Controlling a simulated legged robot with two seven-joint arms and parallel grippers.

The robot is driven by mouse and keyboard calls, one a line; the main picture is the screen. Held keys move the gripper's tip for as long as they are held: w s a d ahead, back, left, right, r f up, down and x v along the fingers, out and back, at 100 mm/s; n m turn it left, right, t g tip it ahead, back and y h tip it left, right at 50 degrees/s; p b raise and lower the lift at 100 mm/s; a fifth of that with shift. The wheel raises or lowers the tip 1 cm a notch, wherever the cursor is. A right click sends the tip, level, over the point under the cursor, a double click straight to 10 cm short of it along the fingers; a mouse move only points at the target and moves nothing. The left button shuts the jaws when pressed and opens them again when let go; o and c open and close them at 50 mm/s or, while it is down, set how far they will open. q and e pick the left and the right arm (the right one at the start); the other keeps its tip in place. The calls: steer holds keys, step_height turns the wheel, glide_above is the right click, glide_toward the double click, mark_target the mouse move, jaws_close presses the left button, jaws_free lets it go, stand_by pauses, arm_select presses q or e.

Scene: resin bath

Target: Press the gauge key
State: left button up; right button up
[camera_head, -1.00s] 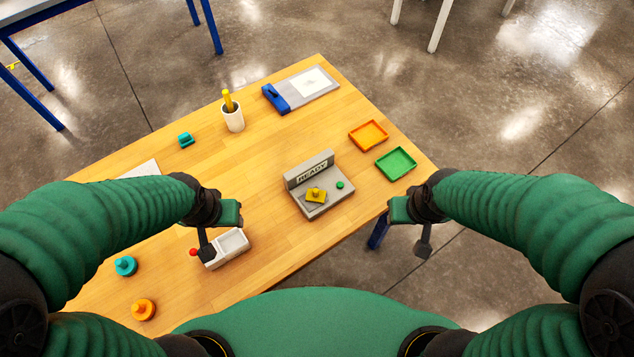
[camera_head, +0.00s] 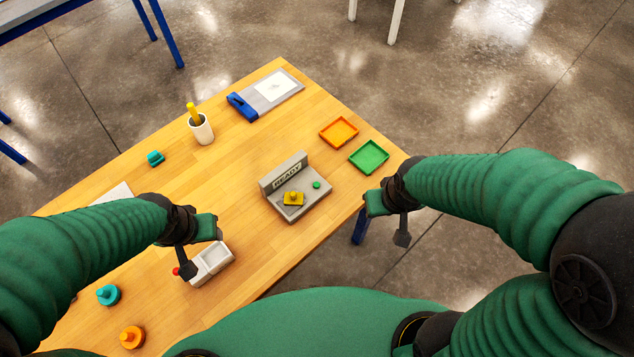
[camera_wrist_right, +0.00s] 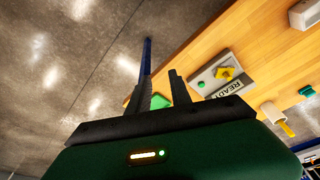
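The grey gauge (camera_head: 298,208) stands near the table's right edge, its upright panel reading READY. A small round green key (camera_head: 316,185) is on its base, and a yellow part with a knob (camera_head: 293,199) sits beside the key. The gauge also shows in the right wrist view (camera_wrist_right: 206,79), with the green key (camera_wrist_right: 201,84). My right gripper (camera_head: 372,206) is off the table's edge, right of the gauge and apart from it. Its fingers (camera_wrist_right: 161,76) are spread and empty. My left gripper (camera_head: 212,227) is above the table, left of the gauge; its fingers are not clear.
An orange tray (camera_head: 339,144) and green tray (camera_head: 369,169) lie behind the gauge. A light-grey box (camera_head: 224,258), teal knob (camera_head: 108,296) and orange knob (camera_head: 132,338) are at front left.

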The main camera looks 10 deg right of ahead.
jaws_close()
stand_by(1.4)
